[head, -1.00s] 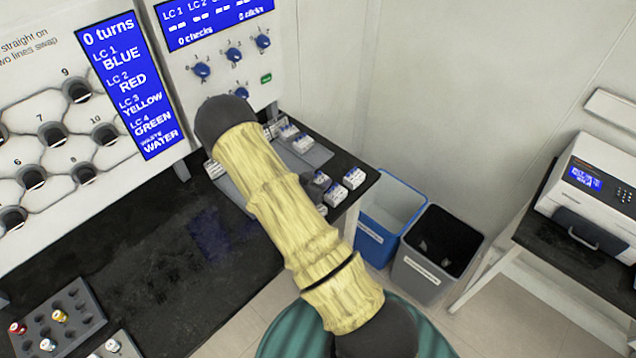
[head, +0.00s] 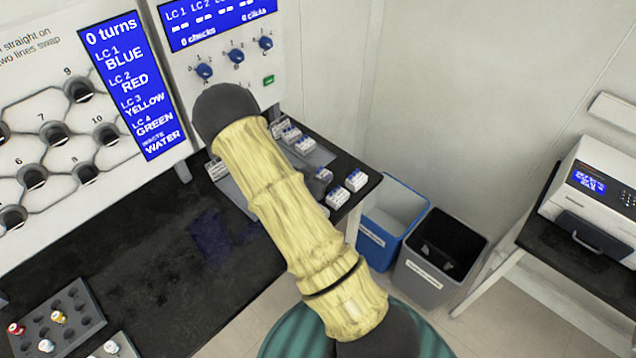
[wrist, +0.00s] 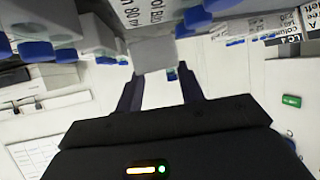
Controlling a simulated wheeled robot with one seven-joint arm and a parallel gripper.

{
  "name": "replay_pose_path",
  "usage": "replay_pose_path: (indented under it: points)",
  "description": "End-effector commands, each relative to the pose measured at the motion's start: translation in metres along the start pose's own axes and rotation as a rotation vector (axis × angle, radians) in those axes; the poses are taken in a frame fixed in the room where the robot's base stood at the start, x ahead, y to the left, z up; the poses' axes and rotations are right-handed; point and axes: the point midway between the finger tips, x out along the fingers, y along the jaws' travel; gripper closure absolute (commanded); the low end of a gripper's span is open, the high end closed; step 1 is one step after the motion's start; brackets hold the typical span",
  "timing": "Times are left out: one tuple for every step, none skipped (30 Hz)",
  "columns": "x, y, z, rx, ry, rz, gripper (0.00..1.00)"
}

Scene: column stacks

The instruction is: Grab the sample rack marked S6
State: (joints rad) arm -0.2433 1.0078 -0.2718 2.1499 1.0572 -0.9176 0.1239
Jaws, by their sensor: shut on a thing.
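My gripper (wrist: 157,88) is shut on a pale block-like thing (wrist: 155,56) in the wrist view. It looks like one of the small white racks with blue caps, but no S6 mark is readable on it. In the head view my yellow-sleeved arm reaches over the bench, and the gripper is mostly hidden behind it. A small rack (head: 325,174) shows just right of the arm there.
The blue bin (head: 393,209) and grey bin (head: 436,248) stand on the floor right of the black bench. A valve panel (head: 235,55) rises behind the racks. A vial tray (head: 88,300) sits at the bench's front left. The bench middle is clear.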

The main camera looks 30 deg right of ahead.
Motion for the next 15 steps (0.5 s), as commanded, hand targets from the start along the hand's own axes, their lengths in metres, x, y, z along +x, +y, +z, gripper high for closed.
replay_pose_path:
  points:
    - [-0.004, -0.001, -0.008, 0.004, 0.002, -0.002, 0.85]
    - [-0.006, -0.001, -0.012, 0.004, 0.002, -0.002, 0.85]
    - [-0.009, -0.001, -0.018, 0.004, 0.001, -0.003, 0.85]
    - [-0.011, -0.001, -0.023, 0.004, 0.001, -0.003, 0.85]
    - [-0.014, -0.001, -0.028, 0.005, 0.002, -0.003, 0.85]
    - [-0.017, -0.001, -0.034, 0.004, 0.002, -0.002, 0.85]
    - [-0.018, -0.001, -0.038, 0.004, 0.001, -0.002, 0.85]
    - [-0.021, -0.001, -0.042, 0.004, 0.001, -0.002, 0.85]
    - [-0.023, -0.001, -0.047, 0.003, 0.001, -0.003, 0.85]
    - [-0.024, -0.001, -0.05, 0.003, 0.001, -0.003, 0.85]
    - [-0.026, -0.001, -0.053, 0.002, 0.001, -0.002, 0.85]
    - [-0.027, -0.001, -0.056, 0.002, 0.001, -0.001, 0.85]
    - [-0.028, 0.0, -0.058, 0.002, 0.0, -0.001, 0.85]
    - [-0.029, 0.0, -0.059, 0.001, 0.0, -0.001, 0.85]
    - [-0.029, 0.0, -0.061, 0.0, 0.0, -0.001, 0.85]
